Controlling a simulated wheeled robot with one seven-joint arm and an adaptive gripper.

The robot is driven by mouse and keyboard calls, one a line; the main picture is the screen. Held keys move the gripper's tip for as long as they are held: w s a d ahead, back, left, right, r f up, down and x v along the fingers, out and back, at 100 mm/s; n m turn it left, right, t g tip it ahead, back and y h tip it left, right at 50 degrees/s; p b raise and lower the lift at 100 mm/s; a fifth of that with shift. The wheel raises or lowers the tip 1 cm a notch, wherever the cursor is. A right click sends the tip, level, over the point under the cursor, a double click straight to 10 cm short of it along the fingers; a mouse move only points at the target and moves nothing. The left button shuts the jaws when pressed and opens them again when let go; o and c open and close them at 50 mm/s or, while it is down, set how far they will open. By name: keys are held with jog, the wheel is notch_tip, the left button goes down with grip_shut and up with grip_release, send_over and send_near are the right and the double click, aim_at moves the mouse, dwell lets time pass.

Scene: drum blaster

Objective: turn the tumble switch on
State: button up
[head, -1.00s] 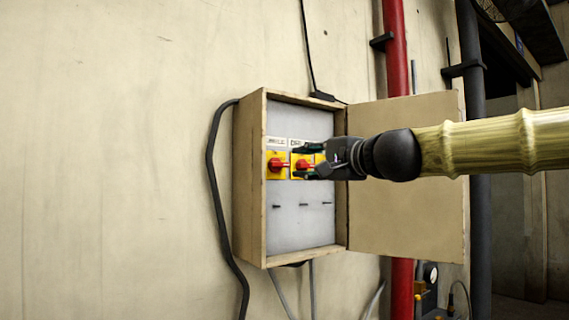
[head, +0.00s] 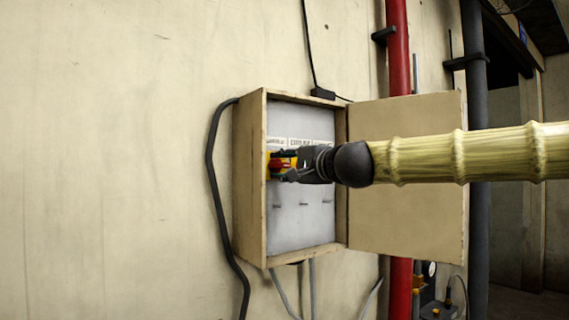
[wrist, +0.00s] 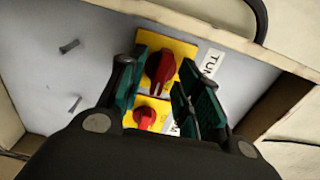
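The tumble switch is a red knob on a yellow plate, next to a white label of which "TUM" shows in the wrist view (wrist: 162,66). In the head view the leftmost switch (head: 275,165) is partly hidden by my gripper (head: 284,166). In the wrist view my gripper (wrist: 160,82) is open, with one finger on each side of the tumble knob. A gap shows between knob and fingers; I cannot tell whether either touches. The knob's long side runs roughly along the fingers, slightly tilted.
A second red knob (wrist: 145,118) sits close by, between the fingers nearer the palm. The wooden box (head: 250,180) has side walls around the grey panel (head: 300,225), with small pegs below the switches. Its open door (head: 405,215) stands right, behind my arm.

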dwell(0.3)
grip_shut()
jog(key=n+b, duration=0.3)
jog(key=n, duration=0.1)
jog(key=shift+f+n, duration=0.15)
jog(key=shift+n, duration=0.15)
jog(key=n+b, duration=0.5)
jog(key=shift+f, duration=0.1)
jog(key=n+b, duration=0.3)
jog(key=n, duration=0.1)
jog(key=shift+w+r+n+b, duration=0.1)
jog(key=shift+r+n+b, duration=0.1)
jog(key=shift+n+b, duration=1.65)
jog(key=shift+n+p, duration=0.35)
jog(key=shift+n, duration=0.1)
